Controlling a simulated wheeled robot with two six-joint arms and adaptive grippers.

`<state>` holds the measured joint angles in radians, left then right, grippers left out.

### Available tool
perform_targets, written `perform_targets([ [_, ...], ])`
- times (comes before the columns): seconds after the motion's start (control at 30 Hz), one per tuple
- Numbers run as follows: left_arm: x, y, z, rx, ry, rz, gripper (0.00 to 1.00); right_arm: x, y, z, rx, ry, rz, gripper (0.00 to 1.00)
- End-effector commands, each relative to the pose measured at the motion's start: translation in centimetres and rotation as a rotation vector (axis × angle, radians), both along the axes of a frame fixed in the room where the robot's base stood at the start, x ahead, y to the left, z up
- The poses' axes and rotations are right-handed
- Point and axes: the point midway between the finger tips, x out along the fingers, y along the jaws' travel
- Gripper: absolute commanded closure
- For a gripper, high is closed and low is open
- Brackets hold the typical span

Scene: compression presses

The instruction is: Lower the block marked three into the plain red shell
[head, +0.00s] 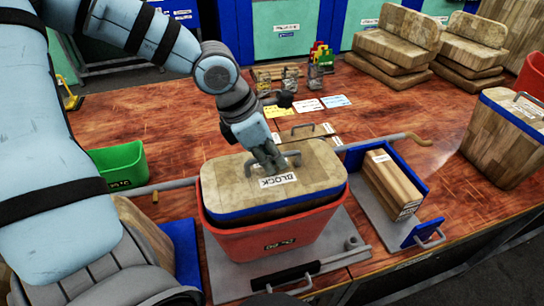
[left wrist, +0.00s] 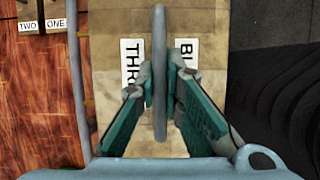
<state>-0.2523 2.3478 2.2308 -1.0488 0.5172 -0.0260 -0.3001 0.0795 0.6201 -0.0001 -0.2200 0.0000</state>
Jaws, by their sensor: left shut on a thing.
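The red shell (head: 240,237) is directly below the block. The block's lower part is hidden inside the shell, with the blue band at about the rim. My right gripper is not in view.
A press rod (head: 385,142) with a curved end runs behind the shell. A green bin (head: 122,166) is at left. Another large wooden block (head: 500,150) stands far right. Coloured cards and small parts lie behind.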

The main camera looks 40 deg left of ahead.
Motion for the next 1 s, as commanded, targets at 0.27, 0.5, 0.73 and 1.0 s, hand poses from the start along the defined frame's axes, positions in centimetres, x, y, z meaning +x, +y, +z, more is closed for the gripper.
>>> perform_targets([
  [0.27, 0.11, 0.02, -0.19, 0.0, -0.005, 0.001, 1.0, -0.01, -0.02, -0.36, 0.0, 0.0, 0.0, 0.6],
  [0.5, 0.11, 0.02, -0.43, 0.0, -0.005, 0.001, 1.0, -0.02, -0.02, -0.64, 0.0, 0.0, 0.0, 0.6],
  [0.73, 0.08, 0.02, -0.47, 0.0, -0.004, 0.001, 0.68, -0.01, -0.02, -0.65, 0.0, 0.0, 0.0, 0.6],
  [1.0, -0.08, 0.0, -0.6, 0.0, 0.002, 0.0, 0.68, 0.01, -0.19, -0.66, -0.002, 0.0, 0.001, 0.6],
])
